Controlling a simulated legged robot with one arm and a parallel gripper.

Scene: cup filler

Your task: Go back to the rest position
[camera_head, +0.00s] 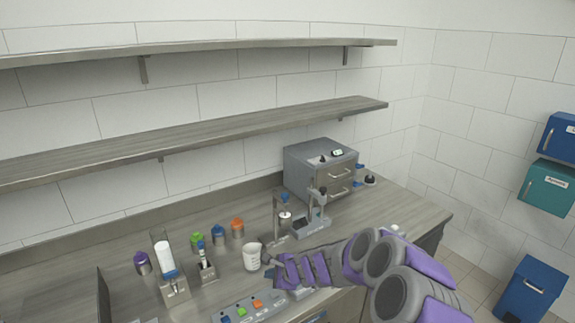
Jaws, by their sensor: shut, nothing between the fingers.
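My arm reaches in from the lower right in the head view. My gripper (268,264) is at its left end, over the counter (100,255), and is shut with nothing held. A white cup (251,257) stands upright on the counter just left of my gripper. The fingertips are small and dark, and I cannot tell whether they touch the cup. Part of the counter's front edge is hidden behind my arm.
A panel with coloured buttons (250,306) lies at the front. A dispenser with a white cylinder (168,268) and several colour-capped containers stand left. A grey drawer box (316,168) and a stand (313,218) are behind. Two shelves run above. A blue bin (530,290) stands right.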

